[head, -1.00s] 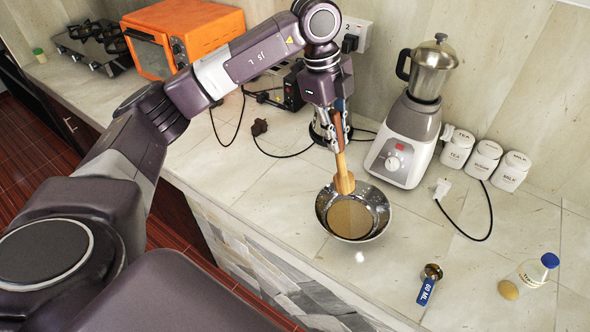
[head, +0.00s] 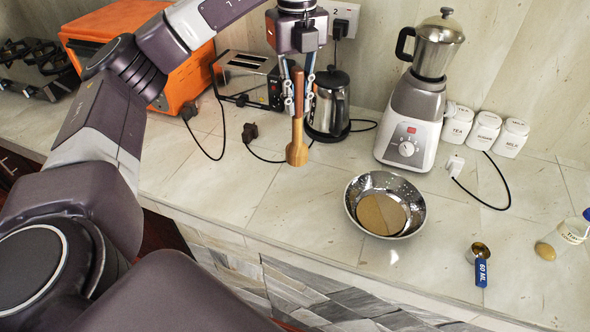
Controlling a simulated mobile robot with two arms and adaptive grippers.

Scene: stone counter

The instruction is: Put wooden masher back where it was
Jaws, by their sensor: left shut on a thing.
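The wooden masher (head: 297,142) has a darker brown handle and a lighter, wider lower end. My left gripper (head: 298,102) is shut on its handle and holds it upright, head down, seemingly above the counter in front of the kettle. The metal bowl (head: 362,187) stands on the counter to the right of the masher, with brown contents inside. The masher is clear of the bowl. My right gripper is not in view.
A kettle (head: 331,98) and a toaster (head: 243,83) stand behind the masher. A blender (head: 412,128), white canisters (head: 484,133), a 60 ML measuring cup (head: 481,270) and a bottle (head: 573,230) are to the right. An orange oven (head: 190,65) is at left. Counter left of the bowl is free.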

